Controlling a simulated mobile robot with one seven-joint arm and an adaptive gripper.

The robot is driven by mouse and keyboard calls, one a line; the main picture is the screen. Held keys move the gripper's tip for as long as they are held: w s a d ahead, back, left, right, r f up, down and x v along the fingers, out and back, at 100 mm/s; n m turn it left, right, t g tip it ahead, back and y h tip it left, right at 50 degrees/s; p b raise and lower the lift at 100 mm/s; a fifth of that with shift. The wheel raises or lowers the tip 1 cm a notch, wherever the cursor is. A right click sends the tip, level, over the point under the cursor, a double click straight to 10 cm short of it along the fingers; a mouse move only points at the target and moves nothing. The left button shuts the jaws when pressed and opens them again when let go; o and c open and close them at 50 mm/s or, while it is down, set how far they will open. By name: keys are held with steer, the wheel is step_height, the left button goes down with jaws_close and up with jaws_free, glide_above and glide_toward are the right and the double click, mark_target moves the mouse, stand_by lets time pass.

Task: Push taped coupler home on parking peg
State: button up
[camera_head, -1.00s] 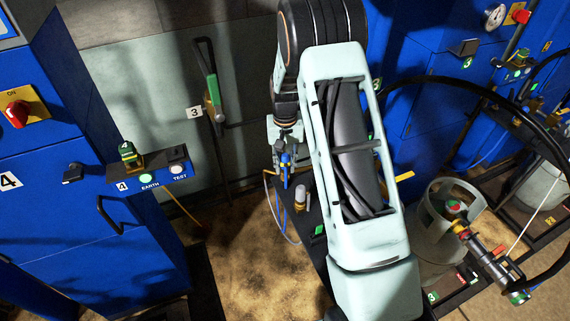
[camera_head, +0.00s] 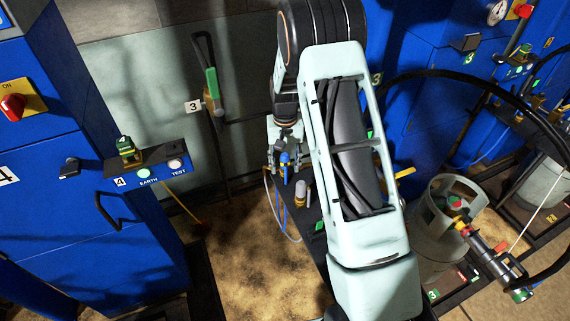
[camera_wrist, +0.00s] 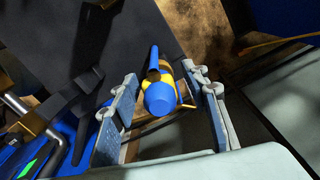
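A blue-capped coupler with yellow parts (camera_wrist: 160,98) shows in the wrist view between the two fingers of my gripper (camera_wrist: 163,92). The fingers are apart, with visible gaps beside the blue cap. In the head view my gripper (camera_head: 288,143) points down, and the blue coupler (camera_head: 284,160) shows just below it. Thin blue and pale lines hang near it. A short brass-and-grey fitting (camera_head: 301,193) stands just to its lower right. No tape can be made out clearly. The parking peg and the coupler's seating on it cannot be made out.
A blue cabinet with an EARTH/TEST shelf (camera_head: 150,170) stands at the left. A grey gas cylinder (camera_head: 440,225) and a black hose (camera_head: 480,88) are at the right. A lever with a green grip (camera_head: 211,82) is on the back panel. The sandy floor (camera_head: 245,255) is open.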

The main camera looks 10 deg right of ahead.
mark_target(285, 156)
step_height(285, 156, up, 12)
stand_by(0.6)
stand_by(0.7)
